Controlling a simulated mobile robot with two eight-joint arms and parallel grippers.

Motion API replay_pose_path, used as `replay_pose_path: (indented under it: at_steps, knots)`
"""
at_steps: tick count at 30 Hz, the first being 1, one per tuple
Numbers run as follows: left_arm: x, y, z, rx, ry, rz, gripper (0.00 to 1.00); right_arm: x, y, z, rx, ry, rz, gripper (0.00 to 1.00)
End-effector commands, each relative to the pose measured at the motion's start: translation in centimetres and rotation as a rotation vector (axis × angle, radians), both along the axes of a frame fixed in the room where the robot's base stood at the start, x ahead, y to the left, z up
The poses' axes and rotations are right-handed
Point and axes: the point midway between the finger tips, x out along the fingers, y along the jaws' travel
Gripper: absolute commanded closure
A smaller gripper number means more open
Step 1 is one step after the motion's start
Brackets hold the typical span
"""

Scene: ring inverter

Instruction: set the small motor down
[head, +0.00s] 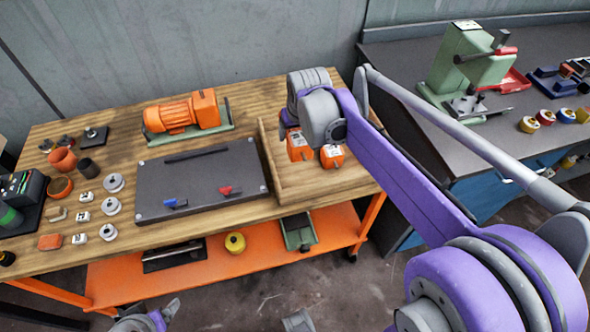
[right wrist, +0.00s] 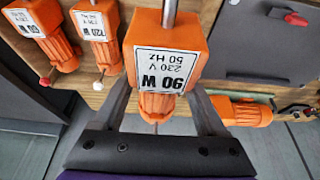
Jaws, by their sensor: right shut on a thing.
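My right gripper (right wrist: 158,105) is shut on an orange small motor (right wrist: 165,60) with a white label reading 90 W, 230 V, 50 Hz; a metal shaft sticks out of it. In the head view that motor is mostly hidden behind my right wrist, over the back of the wooden tray (head: 320,190). I cannot tell whether it touches anything below. Two similar orange motors, a 120 W one (right wrist: 97,35) and a 60 W one (right wrist: 42,35), lie beside it; they show in the head view at the tray's back. Only part of my left arm shows at the bottom edge.
A dark board (head: 200,183) with blue and red clamps lies left of the tray. A larger orange motor (head: 184,113) on a green base stands behind it. Small parts crowd the table's left. The tray's front is bare. A green press (head: 468,65) stands on the bench at right.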

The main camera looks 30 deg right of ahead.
Motion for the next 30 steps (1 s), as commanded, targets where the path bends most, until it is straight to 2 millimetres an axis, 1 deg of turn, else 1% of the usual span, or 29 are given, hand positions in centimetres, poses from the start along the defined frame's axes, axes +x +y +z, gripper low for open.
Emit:
replay_pose_path:
  at_steps: [1,6,8,15,18,23,30]
  knots:
    - [-0.2,0.0,-1.1,0.000,0.004,0.000,0.15,-0.1,0.0,-1.1,0.000,-0.001,0.000,1.00]
    - [-0.3,0.0,-2.0,0.000,0.007,0.000,0.15,-0.1,0.0,-2.2,-0.001,-0.003,0.000,1.00]
    - [-0.3,0.0,-2.1,0.000,0.007,0.000,0.15,-0.1,0.0,-2.7,-0.001,-0.003,0.000,1.00]
    - [-0.3,0.0,-2.6,0.000,0.009,0.000,0.15,-0.1,0.0,-6.4,-0.001,-0.003,0.000,1.00]
    - [-0.4,0.0,-2.7,0.000,0.009,0.000,0.15,-0.1,0.0,-7.6,-0.001,-0.003,0.000,1.00]
    - [-0.4,0.0,-2.8,0.000,0.010,0.000,0.15,-0.1,0.0,-8.6,-0.001,-0.003,0.000,1.00]
    - [-0.4,0.0,-3.3,0.000,0.011,0.000,0.15,-0.1,0.0,-11.4,-0.001,-0.003,0.000,1.00]
